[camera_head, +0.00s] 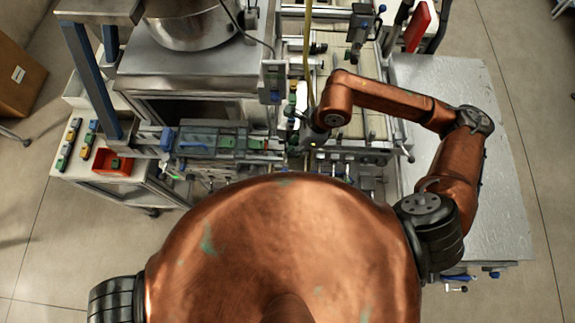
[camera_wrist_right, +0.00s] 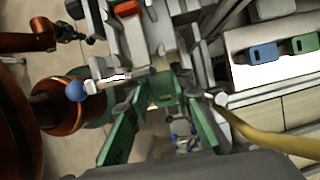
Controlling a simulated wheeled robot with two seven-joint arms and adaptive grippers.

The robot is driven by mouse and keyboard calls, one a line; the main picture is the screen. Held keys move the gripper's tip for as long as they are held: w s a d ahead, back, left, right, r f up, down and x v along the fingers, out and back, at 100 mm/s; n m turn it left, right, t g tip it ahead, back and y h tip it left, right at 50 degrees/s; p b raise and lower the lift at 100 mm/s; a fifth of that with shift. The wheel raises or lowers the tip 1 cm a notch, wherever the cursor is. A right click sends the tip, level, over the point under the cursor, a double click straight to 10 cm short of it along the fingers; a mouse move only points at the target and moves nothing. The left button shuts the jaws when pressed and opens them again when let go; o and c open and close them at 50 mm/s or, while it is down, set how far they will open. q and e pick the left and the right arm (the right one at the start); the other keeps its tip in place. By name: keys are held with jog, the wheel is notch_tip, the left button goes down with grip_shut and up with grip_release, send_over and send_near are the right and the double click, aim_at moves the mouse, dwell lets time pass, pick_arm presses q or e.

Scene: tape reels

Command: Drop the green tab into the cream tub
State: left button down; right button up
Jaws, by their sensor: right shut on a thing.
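In the right wrist view, the green tab (camera_wrist_right: 163,98) is between the green fingers of my right gripper (camera_wrist_right: 163,105), which is shut on it. In the head view, my right gripper (camera_head: 312,146) is over the near edge of the machine bench, and the tab cannot be made out there. I cannot identify the cream tub in either view. At the upper left of the wrist view, a dark end on a copper arm looks like my left gripper (camera_wrist_right: 75,32); its jaws are too small to read.
A white table (camera_head: 70,168) at the left holds several coloured tabs and a red-orange tray (camera_head: 128,165). A blue tab (camera_wrist_right: 262,54) and another green tab (camera_wrist_right: 303,44) show in the wrist view. A yellow hose (camera_head: 307,50) runs close to my gripper. The metal table (camera_head: 460,80) is bare.

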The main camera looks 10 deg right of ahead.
notch_tip(320, 180, down, 6)
jog(key=shift+r+b, duration=0.1)
jog(key=shift+b, duration=0.8)
jog(key=o, duration=0.8)
jog(key=v, duration=1.2)
jog(key=shift+s, duration=0.15)
